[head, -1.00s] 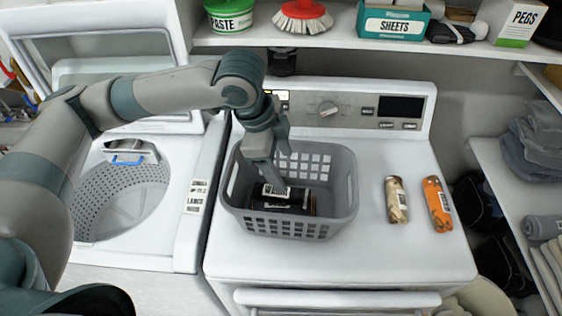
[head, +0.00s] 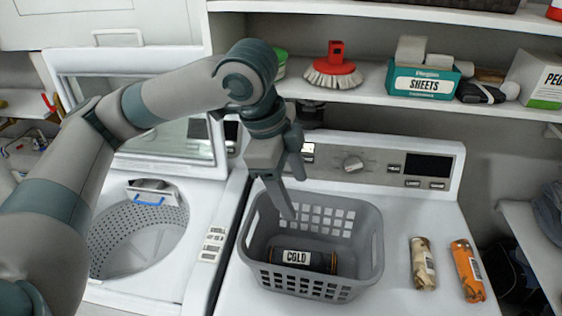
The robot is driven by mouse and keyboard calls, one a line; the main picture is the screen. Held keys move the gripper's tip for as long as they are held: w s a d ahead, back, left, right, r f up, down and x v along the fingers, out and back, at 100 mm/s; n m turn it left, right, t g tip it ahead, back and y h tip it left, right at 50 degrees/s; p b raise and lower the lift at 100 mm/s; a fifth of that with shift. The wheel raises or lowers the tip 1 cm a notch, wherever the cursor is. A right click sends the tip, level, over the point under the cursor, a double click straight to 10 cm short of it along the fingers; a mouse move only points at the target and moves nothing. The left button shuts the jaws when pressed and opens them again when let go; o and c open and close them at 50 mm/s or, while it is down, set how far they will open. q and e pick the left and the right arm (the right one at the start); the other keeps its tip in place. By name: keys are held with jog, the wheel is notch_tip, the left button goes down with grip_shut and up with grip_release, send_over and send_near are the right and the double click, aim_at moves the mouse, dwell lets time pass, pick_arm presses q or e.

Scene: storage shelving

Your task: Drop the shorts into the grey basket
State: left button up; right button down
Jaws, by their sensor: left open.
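The grey basket (head: 376,235) stands upright on top of the white machine. Inside it, on the floor, lies a dark roll (head: 328,262) with orange edging and a white label reading COLD. It may be the rolled shorts; the picture does not show this for sure. My left gripper (head: 293,198) is open and empty, pointing down over the basket's back left part, above and apart from the roll. My right gripper is not in view.
A beige roll (head: 422,263) and an orange roll (head: 467,271) lie right of the basket. An open top-loading washer (head: 140,240) is at left. A shelf (head: 375,95) with a brush (head: 334,68) and a SHEETS box (head: 422,82) runs behind.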

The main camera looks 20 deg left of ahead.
pick_arm(q)
jog(key=b+v, duration=0.1)
jog(key=v, duration=0.6)
jog(key=shift+r, duration=0.35)
jog(key=shift+a, duration=0.1)
jog(key=shift+s, duration=0.1)
